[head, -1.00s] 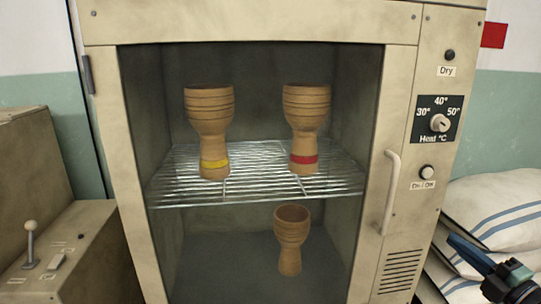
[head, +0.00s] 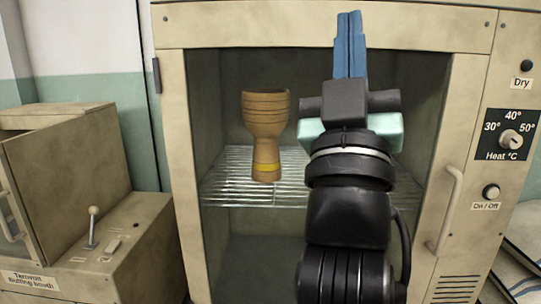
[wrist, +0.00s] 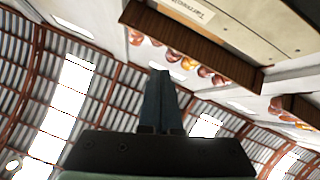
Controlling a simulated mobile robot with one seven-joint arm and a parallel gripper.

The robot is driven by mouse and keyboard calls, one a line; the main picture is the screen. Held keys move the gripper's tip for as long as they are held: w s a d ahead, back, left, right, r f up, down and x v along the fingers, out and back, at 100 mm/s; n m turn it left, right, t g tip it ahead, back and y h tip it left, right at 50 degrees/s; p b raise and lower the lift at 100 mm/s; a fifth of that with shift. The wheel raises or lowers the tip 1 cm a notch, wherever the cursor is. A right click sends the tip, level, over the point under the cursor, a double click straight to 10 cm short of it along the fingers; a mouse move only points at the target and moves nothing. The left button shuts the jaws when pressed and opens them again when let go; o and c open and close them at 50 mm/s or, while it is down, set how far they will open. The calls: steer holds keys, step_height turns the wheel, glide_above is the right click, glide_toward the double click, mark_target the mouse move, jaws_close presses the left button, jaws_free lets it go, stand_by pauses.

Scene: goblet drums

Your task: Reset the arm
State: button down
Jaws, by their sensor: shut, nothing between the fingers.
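My gripper (head: 350,42) is raised in front of the drying cabinet in the head view, its blue fingers together and pointing up. Nothing is held between them. In the wrist view the dark fingers (wrist: 161,98) are also together, pointing toward the roof. A wooden goblet drum with a yellow band (head: 265,135) stands upright on the wire rack (head: 225,188) inside the cabinet, to the left of my arm. My arm hides the right part of the rack and much of the space below it.
The cabinet (head: 320,22) has a handle (head: 447,210), a heat dial (head: 510,139) and an on/off button (head: 491,191) at right. A beige machine with a lever (head: 93,226) stands at left. White sacks (head: 524,245) lie at lower right.

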steer(key=s+a+y, duration=0.5)
steer(key=s+a, duration=0.3)
steer(key=s, duration=0.3)
step_height(320, 180, up, 31)
steer(key=p, duration=3)
steer(key=shift+w+m, duration=0.3)
